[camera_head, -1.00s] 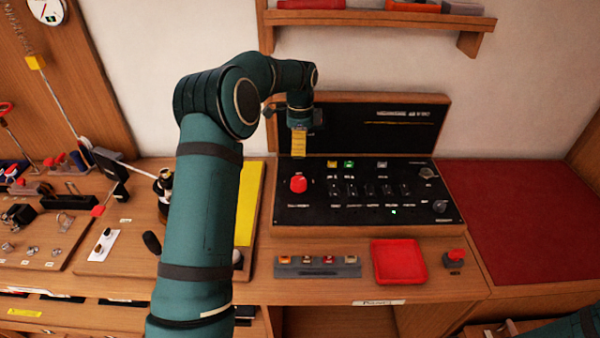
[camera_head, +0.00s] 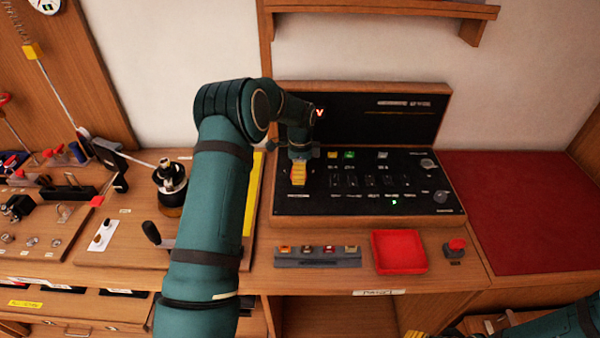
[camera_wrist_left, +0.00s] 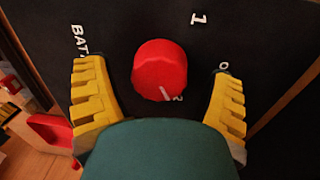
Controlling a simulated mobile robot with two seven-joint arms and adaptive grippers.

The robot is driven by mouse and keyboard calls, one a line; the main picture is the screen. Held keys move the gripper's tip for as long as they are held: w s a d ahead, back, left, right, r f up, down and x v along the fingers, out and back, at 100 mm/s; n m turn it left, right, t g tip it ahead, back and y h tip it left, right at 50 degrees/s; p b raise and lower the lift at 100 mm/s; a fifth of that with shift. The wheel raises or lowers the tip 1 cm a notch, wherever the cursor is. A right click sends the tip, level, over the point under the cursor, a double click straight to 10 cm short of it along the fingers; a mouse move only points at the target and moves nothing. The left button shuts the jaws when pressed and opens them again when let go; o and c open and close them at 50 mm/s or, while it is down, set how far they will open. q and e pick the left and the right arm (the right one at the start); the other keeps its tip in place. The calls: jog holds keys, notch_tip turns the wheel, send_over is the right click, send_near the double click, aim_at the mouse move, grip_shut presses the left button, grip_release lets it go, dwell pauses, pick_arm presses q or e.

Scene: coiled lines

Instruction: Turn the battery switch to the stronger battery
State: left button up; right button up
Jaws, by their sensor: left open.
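The red battery switch knob (camera_wrist_left: 160,70) is in the left wrist view, on the black panel (camera_head: 330,208). A white pointer mark shows at its lower edge, beside a partly hidden label that looks like a 2. Labels 1 (camera_wrist_left: 199,19), O (camera_wrist_left: 223,66) and BAT (camera_wrist_left: 79,40) surround it. My left gripper (camera_head: 299,180) is open over the knob, its yellow fingers on either side; I cannot tell whether they touch it. In the head view the gripper hides the knob. A lit red V (camera_head: 319,112) shows beside my left arm; any reading is hidden. My right gripper (camera_head: 415,334) barely shows at the bottom edge.
A row of small switches (camera_head: 370,180) and dials lies right of the knob. In front are a grey fuse strip (camera_head: 318,256), a red tray (camera_head: 398,252) and a red button (camera_head: 456,246). A shelf (camera_head: 390,10) hangs above. The red mat (camera_head: 525,210) is clear.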

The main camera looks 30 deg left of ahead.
pick_arm(q)
jog(key=c, duration=1.2)
jog(key=shift+n, duration=0.3)
jog(key=n, duration=0.5)
jog(key=shift+n, duration=0.3)
jog(key=n, duration=0.6)
jog(key=shift+a+t, duration=0.15)
jog(key=shift+t, duration=0.15)
jog(key=n, duration=0.5)
jog(key=shift+a+n, duration=0.1)
jog(key=shift+n, duration=0.3)
jog(key=n, duration=0.6)
jog(key=shift+s+a+t, duration=0.1)
jog(key=shift+t, duration=0.2)
jog(key=shift+f, duration=0.1)
